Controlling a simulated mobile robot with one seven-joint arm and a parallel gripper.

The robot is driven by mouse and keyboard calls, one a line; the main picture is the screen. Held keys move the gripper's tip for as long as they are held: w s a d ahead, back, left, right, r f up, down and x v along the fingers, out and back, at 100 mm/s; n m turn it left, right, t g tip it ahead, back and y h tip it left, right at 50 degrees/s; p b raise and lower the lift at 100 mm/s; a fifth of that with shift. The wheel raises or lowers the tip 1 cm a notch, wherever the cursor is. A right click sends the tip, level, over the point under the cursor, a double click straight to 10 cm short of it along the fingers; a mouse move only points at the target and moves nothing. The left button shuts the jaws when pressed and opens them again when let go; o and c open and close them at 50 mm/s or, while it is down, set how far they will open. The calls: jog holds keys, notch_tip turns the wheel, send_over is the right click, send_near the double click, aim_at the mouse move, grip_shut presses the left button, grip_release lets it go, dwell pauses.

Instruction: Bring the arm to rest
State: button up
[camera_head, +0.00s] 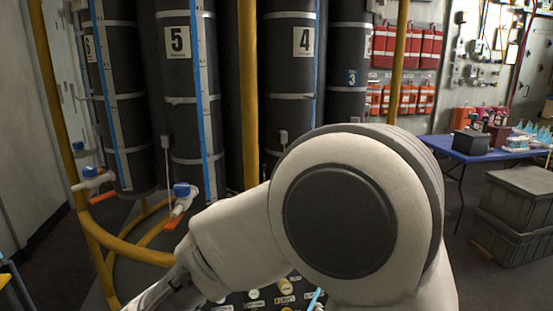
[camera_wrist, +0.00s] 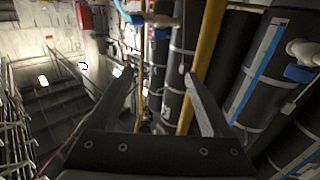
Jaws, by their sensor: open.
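In the wrist view my gripper (camera_wrist: 165,100) is open, with its two dark fingers spread wide apart. Nothing is between the fingers; black tanks and a yellow pipe show beyond the gap. In the head view a large white joint of my arm fills the lower middle, and the arm reaches down to the lower left. The gripper itself is not clearly visible in the head view.
Tall black tanks, among them tank 5 (camera_head: 180,90) and tank 4 (camera_head: 292,75), stand ahead with yellow pipes (camera_head: 248,90). A blue table (camera_head: 465,157) with items and stacked grey crates (camera_head: 515,210) are at right. A railing (camera_wrist: 15,130) shows at left in the wrist view.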

jog(key=w+r+n+t+y, duration=0.1)
jog(key=w+r+n+y, duration=0.5)
jog(key=y, duration=0.5)
jog(key=s+d+f+g+h, duration=0.1)
jog(key=s+d+f+g, duration=0.25)
jog(key=s+d, duration=0.45)
jog(key=s+d+f+g, duration=0.2)
jog(key=s+d+g, duration=0.25)
jog(key=s, duration=0.45)
jog(key=s+d+f+g+h, duration=0.1)
jog(key=s+d+f+g, duration=0.15)
jog(key=s+d, duration=0.6)
notch_tip(320, 180, up, 14)
jog(key=a+p, duration=0.1)
jog(key=p, duration=1.2)
jog(key=shift+w+f+p, duration=0.15)
jog(key=shift+f+p, duration=0.1)
jog(key=shift+p, duration=0.05)
